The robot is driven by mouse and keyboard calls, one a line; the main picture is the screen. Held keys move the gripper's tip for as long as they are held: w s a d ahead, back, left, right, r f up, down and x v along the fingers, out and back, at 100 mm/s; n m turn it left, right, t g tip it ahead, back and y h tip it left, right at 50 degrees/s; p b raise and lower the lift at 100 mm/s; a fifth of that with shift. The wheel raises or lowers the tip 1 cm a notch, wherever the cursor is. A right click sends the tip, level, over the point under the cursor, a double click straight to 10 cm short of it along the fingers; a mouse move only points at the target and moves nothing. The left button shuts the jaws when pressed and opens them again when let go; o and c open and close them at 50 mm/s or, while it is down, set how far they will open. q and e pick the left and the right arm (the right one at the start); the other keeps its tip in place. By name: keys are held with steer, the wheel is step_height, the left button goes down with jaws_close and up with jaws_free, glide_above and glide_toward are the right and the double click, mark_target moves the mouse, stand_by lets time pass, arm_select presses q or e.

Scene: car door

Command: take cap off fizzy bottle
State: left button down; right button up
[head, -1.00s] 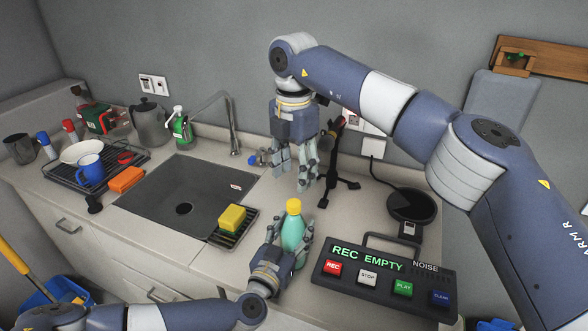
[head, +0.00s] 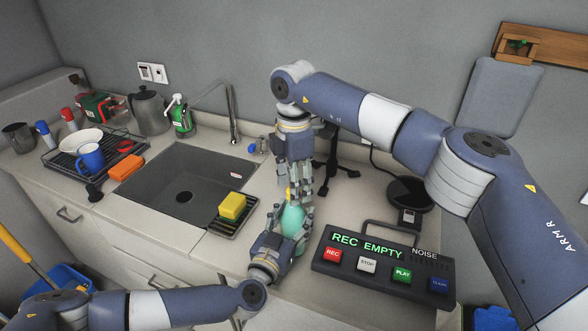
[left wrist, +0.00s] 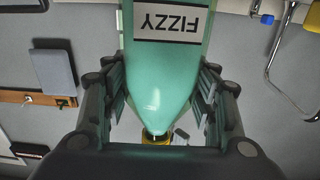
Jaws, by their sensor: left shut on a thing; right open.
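The teal fizzy bottle (head: 292,218) stands upright on the counter, left of the recorder box. Its FIZZY label and body (left wrist: 158,70) show upside down in the left wrist view, with the yellow cap (left wrist: 155,138) at the bottom. My left gripper (head: 290,232) is shut on the bottle's body from the front, with fingers on both sides. My right gripper (head: 300,190) points down from above, its open fingers around the bottle's top. In the head view those fingers mostly hide the cap, and I cannot tell whether they touch it.
The recorder box (head: 380,268) with coloured buttons stands close to the right. A dark stand (head: 336,165) is behind my right gripper. A yellow sponge (head: 232,206) on a rack and the sink (head: 180,190) lie to the left.

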steer(key=shift+f, duration=0.5)
steer(key=shift+c, duration=0.5)
steer(key=c, duration=1)
